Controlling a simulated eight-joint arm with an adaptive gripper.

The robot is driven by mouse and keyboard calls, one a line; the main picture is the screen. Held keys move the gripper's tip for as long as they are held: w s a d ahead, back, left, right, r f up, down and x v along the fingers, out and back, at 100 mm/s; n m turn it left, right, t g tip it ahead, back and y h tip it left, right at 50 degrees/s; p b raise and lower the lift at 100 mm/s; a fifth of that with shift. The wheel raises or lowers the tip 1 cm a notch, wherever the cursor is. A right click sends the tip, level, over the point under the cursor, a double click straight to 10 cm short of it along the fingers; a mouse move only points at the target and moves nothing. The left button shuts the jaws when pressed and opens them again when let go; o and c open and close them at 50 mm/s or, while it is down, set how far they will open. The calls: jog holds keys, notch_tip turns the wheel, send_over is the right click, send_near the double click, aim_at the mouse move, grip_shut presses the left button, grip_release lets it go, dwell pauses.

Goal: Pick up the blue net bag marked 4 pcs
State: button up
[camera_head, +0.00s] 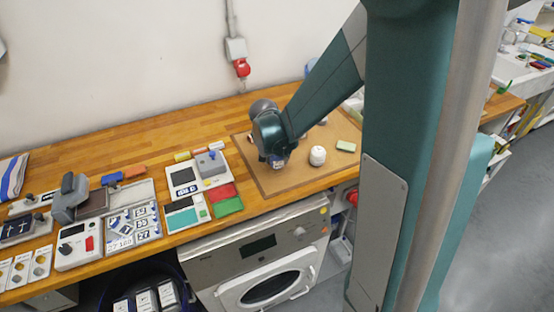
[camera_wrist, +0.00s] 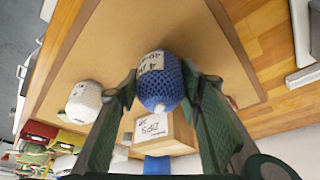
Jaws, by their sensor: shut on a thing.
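The blue net bag (camera_wrist: 162,86) is in the middle of the wrist view, with a white label (camera_wrist: 150,63) on which a 4 can be read. My gripper (camera_wrist: 158,92) has one finger on each side of the bag and is shut on it. The bag is over or on the brown board (camera_wrist: 105,45); I cannot tell whether it touches it. In the head view my gripper (camera_head: 277,158) is low over the board (camera_head: 275,185), and the bag is mostly hidden behind it.
A white net bag (camera_wrist: 83,102) lies beside the blue one; it also shows in the head view (camera_head: 317,156). A labelled cardboard box (camera_wrist: 172,126) stands near the fingers. Scales and cards (camera_head: 134,226) fill the bench's left.

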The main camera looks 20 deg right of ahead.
jog(key=shift+r+p, duration=0.5)
jog(key=shift+r, duration=3.55)
